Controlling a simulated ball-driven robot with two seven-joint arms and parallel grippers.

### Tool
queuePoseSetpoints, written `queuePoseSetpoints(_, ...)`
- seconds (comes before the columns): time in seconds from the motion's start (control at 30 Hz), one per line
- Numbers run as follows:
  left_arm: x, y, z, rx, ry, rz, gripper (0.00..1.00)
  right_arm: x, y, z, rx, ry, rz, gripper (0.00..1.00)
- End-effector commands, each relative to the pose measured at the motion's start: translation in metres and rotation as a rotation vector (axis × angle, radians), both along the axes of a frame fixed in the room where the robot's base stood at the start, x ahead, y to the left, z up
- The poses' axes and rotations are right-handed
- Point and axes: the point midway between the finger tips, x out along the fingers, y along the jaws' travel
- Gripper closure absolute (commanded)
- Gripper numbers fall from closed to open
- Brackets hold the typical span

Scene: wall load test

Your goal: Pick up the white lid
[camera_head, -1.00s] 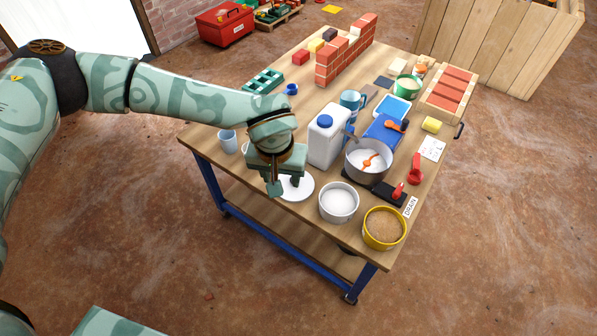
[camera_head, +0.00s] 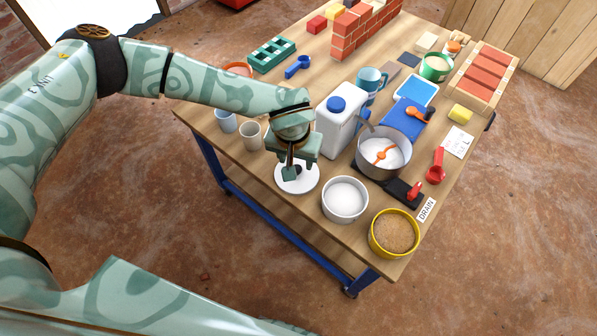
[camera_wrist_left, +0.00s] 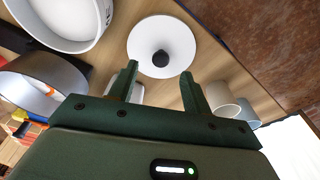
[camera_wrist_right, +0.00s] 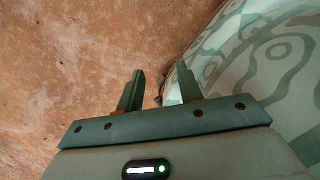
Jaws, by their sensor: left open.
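The white lid (camera_head: 311,184) is a round disc with a black knob, lying flat near the table's front edge. My left gripper (camera_head: 300,172) hangs over it with its fingers pointing down and hides part of it in the head view. In the left wrist view the lid (camera_wrist_left: 178,40) and its knob lie beyond the open fingertips (camera_wrist_left: 159,72), the knob roughly centred between them. Nothing is between the fingers, and a gap to the lid seems to remain. My right gripper (camera_wrist_right: 160,70) is open and empty, over bare floor.
A white bowl of white powder (camera_head: 345,200) stands right of the lid, with a yellow bowl (camera_head: 394,234) beyond. A white jug (camera_head: 336,132) stands behind, beside a metal pot (camera_head: 383,155). A beige cup (camera_head: 250,136) and a bluish cup (camera_head: 226,121) stand to the left.

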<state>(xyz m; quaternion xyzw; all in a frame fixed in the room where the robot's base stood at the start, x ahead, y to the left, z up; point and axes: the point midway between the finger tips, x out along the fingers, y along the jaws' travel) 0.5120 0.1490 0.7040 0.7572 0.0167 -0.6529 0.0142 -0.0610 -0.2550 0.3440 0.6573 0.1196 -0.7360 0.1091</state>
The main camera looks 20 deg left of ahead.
Motion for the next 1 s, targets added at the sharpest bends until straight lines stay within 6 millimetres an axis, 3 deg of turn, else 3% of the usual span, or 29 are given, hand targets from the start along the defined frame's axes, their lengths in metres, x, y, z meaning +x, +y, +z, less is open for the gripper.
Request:
queuePoseSetpoints(0.17, 0.003, 0.001, -0.013, 0.0, 0.001, 0.001, 0.51, -0.001, 0.001, -0.007, 0.001, 0.003, 0.0, 0.64)
queuePoseSetpoints(0.33, 0.011, 0.003, -0.044, -0.001, 0.006, 0.002, 0.51, -0.01, 0.002, -0.025, 0.001, 0.031, 0.003, 0.64)
queuePoseSetpoints(0.4, 0.012, 0.003, -0.053, 0.0, 0.004, 0.001, 0.51, -0.001, -0.003, -0.028, -0.005, 0.023, 0.02, 0.64)
queuePoseSetpoints(0.67, 0.014, 0.003, -0.052, 0.0, -0.003, 0.001, 0.51, 0.001, -0.006, -0.026, -0.01, 0.022, 0.028, 0.64)
queuePoseSetpoints(0.83, 0.014, 0.003, -0.052, 0.0, -0.002, 0.001, 0.98, 0.001, -0.006, -0.026, -0.01, 0.022, 0.027, 0.64)
queuePoseSetpoints(1.0, 0.014, 0.003, -0.052, 0.0, -0.002, 0.001, 0.98, 0.001, -0.006, -0.026, -0.011, 0.022, 0.027, 0.64)
